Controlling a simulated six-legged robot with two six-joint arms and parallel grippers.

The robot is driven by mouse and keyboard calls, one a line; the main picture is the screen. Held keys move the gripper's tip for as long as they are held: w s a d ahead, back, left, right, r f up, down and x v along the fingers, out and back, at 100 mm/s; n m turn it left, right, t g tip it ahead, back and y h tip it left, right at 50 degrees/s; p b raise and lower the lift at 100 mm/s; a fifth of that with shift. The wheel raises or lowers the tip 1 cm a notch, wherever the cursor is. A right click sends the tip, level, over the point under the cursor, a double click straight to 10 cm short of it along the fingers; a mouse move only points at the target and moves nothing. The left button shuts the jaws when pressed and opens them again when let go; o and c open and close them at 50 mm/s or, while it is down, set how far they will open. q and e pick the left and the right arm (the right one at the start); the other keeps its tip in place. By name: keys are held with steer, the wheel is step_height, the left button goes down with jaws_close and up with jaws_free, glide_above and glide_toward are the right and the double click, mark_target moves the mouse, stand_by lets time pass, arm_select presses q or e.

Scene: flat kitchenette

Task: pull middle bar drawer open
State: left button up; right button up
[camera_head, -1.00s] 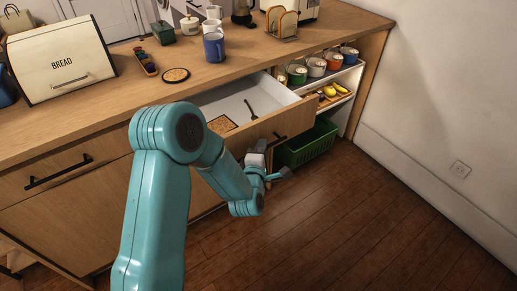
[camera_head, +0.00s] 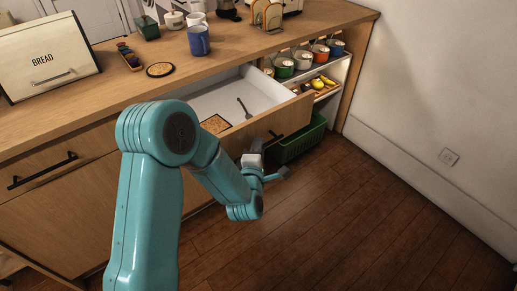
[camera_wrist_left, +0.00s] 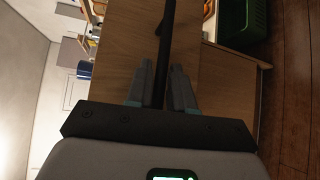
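The middle drawer (camera_head: 240,145) stands pulled out below the counter, its white inside showing a dark fork-like utensil (camera_head: 244,107) and a brown square item (camera_head: 215,124). Its dark bar handle (camera_head: 276,135) is partly hidden by my left gripper in the head view. My left gripper (camera_head: 256,149) is at the drawer front. In the left wrist view, the bar (camera_wrist_left: 166,45) runs between the two fingers of the gripper (camera_wrist_left: 160,80), which are closed in around it. My right gripper is not in view.
A green crate (camera_head: 298,140) sits on the floor right of the drawer, under open shelves with pots (camera_head: 302,60). Wooden floor (camera_head: 360,220) to the right is clear.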

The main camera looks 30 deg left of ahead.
arm_select(q)
steer(key=shift+o, duration=0.6)
steer(key=shift+d, duration=0.1)
steer(key=p+v, duration=1)
steer(key=v, duration=0.2)
